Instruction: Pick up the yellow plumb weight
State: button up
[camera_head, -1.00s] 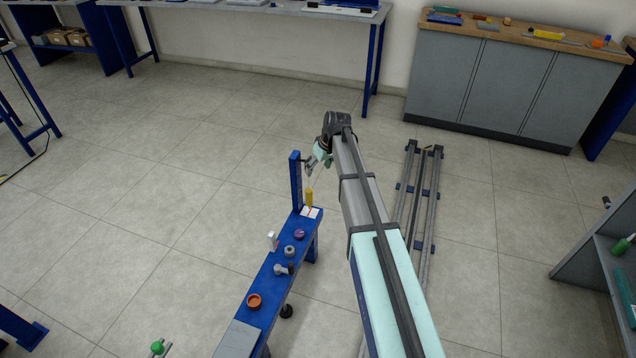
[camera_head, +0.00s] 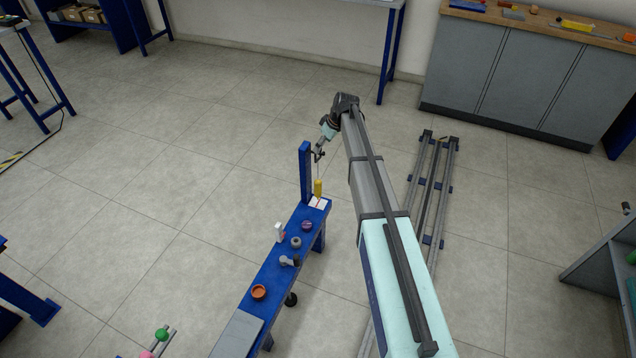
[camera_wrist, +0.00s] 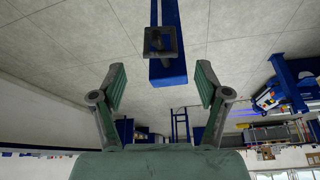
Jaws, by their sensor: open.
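The yellow plumb weight (camera_head: 318,188) hangs upright on a thin line beside the blue post (camera_head: 305,172) at the far end of the narrow blue bench. It hangs just over a white card (camera_head: 318,203); whether it touches the card is too small to tell. My gripper (camera_head: 322,146) is near the top of the post, above the weight and apart from it. In the wrist view my gripper (camera_wrist: 160,86) has its fingers wide apart and empty. The blue post with a dark square bracket (camera_wrist: 160,42) shows beyond the fingertips there; I cannot make out the weight.
On the bench (camera_head: 265,280) stand a purple disc (camera_head: 307,225), a grey ring (camera_head: 296,242), a white block (camera_head: 279,231), a grey-black part (camera_head: 289,261) and an orange bowl (camera_head: 259,292). A rail frame (camera_head: 430,190) lies right of my arm.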

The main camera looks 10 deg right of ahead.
aim_at(316, 155)
jog(key=shift+p+x, duration=1.2)
jog(key=shift+x, duration=3.05)
grip_shut()
